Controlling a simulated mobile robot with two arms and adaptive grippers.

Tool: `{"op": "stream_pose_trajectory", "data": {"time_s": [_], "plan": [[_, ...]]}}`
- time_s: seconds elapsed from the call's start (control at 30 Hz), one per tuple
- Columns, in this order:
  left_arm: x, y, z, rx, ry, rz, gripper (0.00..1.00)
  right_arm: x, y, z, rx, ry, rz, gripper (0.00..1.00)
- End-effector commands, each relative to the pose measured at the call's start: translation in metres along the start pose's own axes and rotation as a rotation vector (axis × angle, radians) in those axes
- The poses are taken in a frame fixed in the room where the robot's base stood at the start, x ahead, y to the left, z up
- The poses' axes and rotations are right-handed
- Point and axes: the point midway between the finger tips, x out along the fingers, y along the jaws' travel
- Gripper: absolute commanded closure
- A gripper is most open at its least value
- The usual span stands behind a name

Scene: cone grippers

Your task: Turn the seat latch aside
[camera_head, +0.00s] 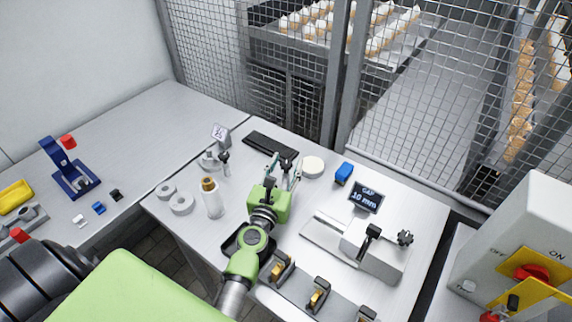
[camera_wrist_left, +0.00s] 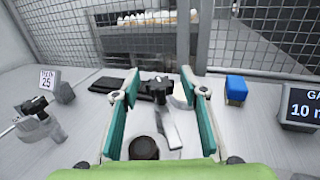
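My left gripper (camera_head: 284,170) is over the middle of the light work table. Its two teal-padded fingers (camera_wrist_left: 160,95) are apart, with nothing clamped between them. Between and beyond them in the wrist view is a grey lever with a black handle (camera_wrist_left: 168,128), which looks like the seat latch. A dark round opening or knob (camera_wrist_left: 143,148) shows just nearer, beside the lever's lower end. I cannot tell whether a finger touches the lever. In the head view the gripper mostly hides this spot. My right gripper is not in view.
A white bottle (camera_head: 213,199), pale rings (camera_head: 181,204) and a small stand with a sign (camera_head: 220,134) are left of the gripper. A black bar (camera_head: 270,145), white disc (camera_head: 313,166) and blue block (camera_head: 344,173) lie behind. A gauge with display (camera_head: 366,197) stands right.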

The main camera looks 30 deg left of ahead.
Motion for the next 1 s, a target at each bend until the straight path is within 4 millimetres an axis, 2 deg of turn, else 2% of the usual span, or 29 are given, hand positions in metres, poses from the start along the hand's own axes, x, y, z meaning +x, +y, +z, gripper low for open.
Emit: {"op": "stream_pose_trajectory", "data": {"time_s": [0.3, 0.47, 1.0], "plan": [[-0.001, 0.0, 0.0, 0.0, 0.001, -0.001, 0.6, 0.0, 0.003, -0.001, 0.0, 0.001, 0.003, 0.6], [-0.012, 0.001, -0.001, 0.003, 0.001, 0.0, 0.6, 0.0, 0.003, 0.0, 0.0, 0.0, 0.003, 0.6], [-0.104, 0.0, -0.002, 0.003, 0.003, -0.003, 0.6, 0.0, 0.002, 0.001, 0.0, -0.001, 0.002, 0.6]]}}
